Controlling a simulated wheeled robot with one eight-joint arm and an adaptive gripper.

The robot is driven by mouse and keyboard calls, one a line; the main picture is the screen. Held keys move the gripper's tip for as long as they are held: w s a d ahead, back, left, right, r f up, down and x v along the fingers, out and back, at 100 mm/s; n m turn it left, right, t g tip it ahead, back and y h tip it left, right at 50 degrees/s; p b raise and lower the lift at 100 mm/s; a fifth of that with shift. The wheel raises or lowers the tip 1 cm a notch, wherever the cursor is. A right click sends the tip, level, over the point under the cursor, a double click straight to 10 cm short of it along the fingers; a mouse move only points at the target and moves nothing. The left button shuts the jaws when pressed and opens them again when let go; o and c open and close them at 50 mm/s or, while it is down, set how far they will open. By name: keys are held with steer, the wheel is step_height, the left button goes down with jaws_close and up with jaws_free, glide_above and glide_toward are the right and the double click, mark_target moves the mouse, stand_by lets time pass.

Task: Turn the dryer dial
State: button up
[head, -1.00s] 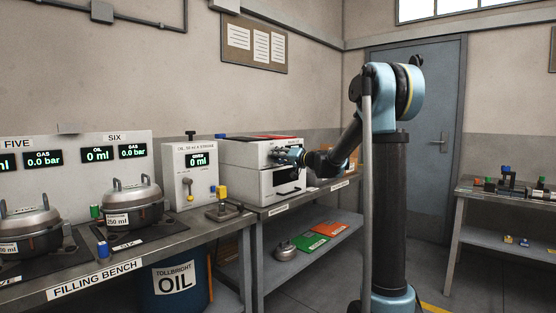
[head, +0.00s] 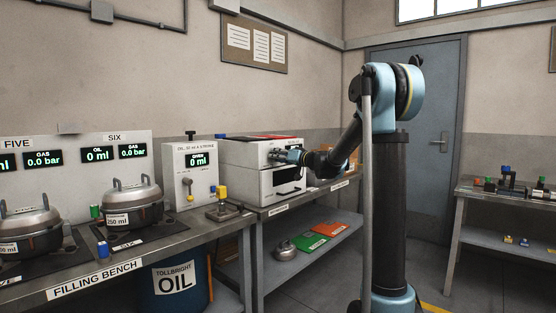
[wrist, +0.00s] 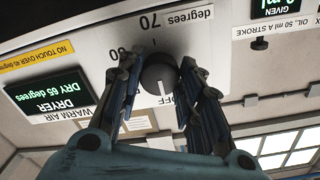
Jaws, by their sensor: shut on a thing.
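The dryer (head: 240,154) is a white box on the bench in the head view, with my gripper (head: 284,156) at its front. In the wrist view, which is upside down, the dark round dial (wrist: 158,72) sits on the white panel. My gripper (wrist: 157,65) has a finger on each side of the dial and is shut on it. A white line on the dial points down in the picture, near the word OFF. A 70 degrees label (wrist: 176,19) is above it. The green display (wrist: 52,98) reads DRY 65 degrees. My gripper hides the dial in the head view.
The oil dispenser (head: 188,160) stands left of the dryer. A lower shelf carries green and orange sheets (head: 333,229). Another bench (head: 500,195) with small parts stands at right. Open floor lies between.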

steer(key=shift+w+d, duration=0.15)
steer(key=o, duration=1.1)
steer(key=v, duration=1.2)
